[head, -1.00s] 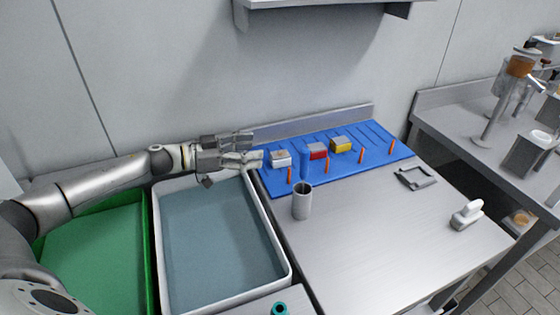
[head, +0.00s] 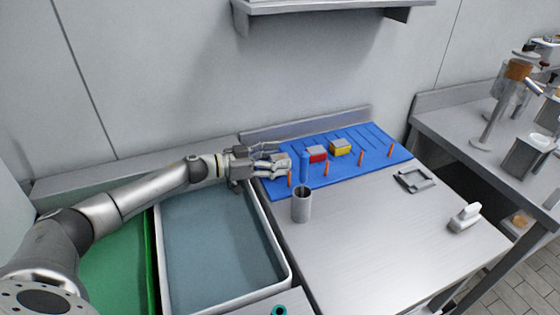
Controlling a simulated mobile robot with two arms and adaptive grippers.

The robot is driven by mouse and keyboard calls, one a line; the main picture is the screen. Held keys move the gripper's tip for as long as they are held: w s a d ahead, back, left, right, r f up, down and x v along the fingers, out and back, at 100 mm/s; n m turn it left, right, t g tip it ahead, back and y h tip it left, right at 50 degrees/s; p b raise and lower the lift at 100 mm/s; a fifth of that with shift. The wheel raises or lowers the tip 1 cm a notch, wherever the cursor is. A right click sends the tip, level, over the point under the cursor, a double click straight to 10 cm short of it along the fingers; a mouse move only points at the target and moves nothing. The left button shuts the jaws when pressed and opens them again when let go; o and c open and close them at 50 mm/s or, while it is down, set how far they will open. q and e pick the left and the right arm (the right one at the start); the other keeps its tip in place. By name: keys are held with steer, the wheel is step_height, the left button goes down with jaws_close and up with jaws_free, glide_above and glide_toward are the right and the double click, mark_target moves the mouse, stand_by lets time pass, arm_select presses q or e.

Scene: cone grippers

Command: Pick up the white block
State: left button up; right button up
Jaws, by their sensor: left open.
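The white block (head: 281,157) stands at the left end of the blue mat (head: 352,166), mostly hidden by my left gripper. My left gripper (head: 280,160) is open and reaches in from the left, with its fingers at the block. I cannot tell whether the fingers touch it. My right gripper is not in view.
A red block (head: 317,154) and a yellow block (head: 341,147) stand to the right on the mat. A blue post (head: 304,167) and several orange pegs line the front. A metal cup (head: 301,205) stands before the mat. A white-rimmed basin (head: 278,245) lies below my arm.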

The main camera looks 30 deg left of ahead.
mark_target(276, 158)
arm_select(q)
steer(key=c, duration=1.2)
steer(key=shift+r, duration=0.1)
steer(key=shift+r+p, duration=0.7)
steer(key=shift+p, duration=0.25)
step_height(276, 158, up, 2)
steer(key=p, duration=0.3)
steer(key=shift+r, duration=0.15)
steer(key=s+r+p, duration=0.9)
steer(key=s+p, duration=0.5)
steer(key=p, duration=0.2)
steer(key=shift+p, duration=0.4)
